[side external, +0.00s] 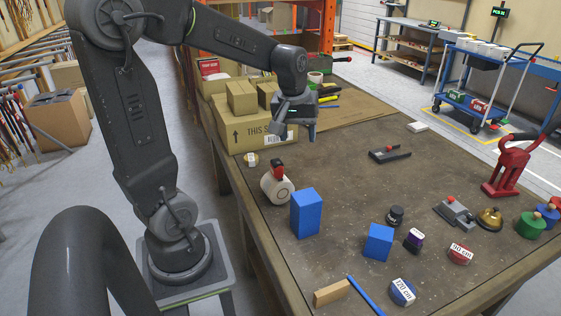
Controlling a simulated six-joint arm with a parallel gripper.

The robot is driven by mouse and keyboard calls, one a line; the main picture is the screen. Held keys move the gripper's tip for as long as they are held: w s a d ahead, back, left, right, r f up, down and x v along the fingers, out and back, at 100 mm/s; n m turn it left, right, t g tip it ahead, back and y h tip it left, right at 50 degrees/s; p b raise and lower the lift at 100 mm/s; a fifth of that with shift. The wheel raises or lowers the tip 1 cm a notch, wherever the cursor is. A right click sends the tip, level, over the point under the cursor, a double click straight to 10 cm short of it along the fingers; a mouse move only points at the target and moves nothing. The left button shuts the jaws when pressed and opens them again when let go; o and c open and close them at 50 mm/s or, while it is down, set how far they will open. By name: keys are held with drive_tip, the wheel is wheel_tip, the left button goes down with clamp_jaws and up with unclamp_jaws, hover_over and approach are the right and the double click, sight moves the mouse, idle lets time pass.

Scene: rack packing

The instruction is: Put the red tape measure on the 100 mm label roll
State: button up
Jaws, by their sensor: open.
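A white label roll (276,188) stands upright on its edge near the left edge of the bench. A small red and black item (278,168), which looks like the red tape measure, sits on top of it, seemingly touching. The roll's size marking cannot be read. My gripper (304,136) is open, above and slightly right of the roll, apart from the red item. Nothing shows between its fingers, though the arm partly hides them.
Blue blocks (306,213) stand right of the roll. A red round piece (460,254) and a blue one (402,291) carry length labels. A purple and black item (414,239) lies nearby. Cartons (248,127) stand behind the roll. The bench middle is clear.

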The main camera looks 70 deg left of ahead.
drive_tip(key=s+d+r+m+t, duration=0.1)
drive_tip(key=s+d+m, duration=0.4)
drive_tip(key=d, duration=0.3)
drive_tip(key=s+d+r+m+t+h, duration=0.1)
drive_tip(key=s+d+r+m+t, duration=0.1)
drive_tip(key=s+d+m, duration=0.3)
drive_tip(key=d+m, duration=0.1)
drive_tip(key=d, duration=0.1)
drive_tip(key=shift+s+d+t, duration=0.3)
drive_tip(key=shift+d, duration=0.05)
